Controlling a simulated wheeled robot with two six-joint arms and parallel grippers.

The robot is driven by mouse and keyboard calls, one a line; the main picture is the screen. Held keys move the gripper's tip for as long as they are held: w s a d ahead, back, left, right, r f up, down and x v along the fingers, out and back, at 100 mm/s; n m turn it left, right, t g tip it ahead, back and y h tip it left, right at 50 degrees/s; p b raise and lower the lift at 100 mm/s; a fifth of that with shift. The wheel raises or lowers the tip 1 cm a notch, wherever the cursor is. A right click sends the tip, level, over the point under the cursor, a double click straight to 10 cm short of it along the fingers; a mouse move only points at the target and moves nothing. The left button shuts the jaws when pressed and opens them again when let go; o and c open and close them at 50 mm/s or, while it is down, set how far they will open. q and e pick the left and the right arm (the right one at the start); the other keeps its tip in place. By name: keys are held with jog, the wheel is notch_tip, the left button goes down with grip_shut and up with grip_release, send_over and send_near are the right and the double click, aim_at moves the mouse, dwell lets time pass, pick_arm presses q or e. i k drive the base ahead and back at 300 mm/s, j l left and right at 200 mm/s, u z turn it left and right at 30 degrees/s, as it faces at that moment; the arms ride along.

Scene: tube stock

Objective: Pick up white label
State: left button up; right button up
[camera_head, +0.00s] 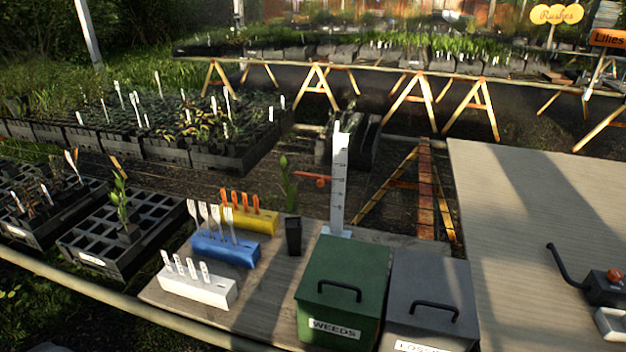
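Several white labels (191,268) stand upright in a row in a white block (198,289) at the front left of the wooden table. They have small dark marks on them. Behind them, several white fork-like pieces (216,216) stand in a blue block (225,249). Further back, several orange labels (240,201) stand in a yellow block (248,219). More white tags show among the plants in the trays at the left. Neither of my grippers is in view.
A green WEEDS bin (342,287) and a dark grey bin (432,290) stand right of the blocks. A white upright ruler (339,185), a small black pot (293,236) and a seedling stand behind. A black cell tray (150,232) lies left. The right tabletop (530,200) is mostly clear.

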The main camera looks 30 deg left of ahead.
aim_at(190, 262)
jog(key=j+u, duration=0.25)
jog(key=u, duration=0.25)
jog(key=j+u, duration=0.25)
jog(key=u, duration=0.2)
jog(key=i+j+u, duration=0.1)
jog(key=j+u, duration=0.15)
jog(key=u, duration=0.25)
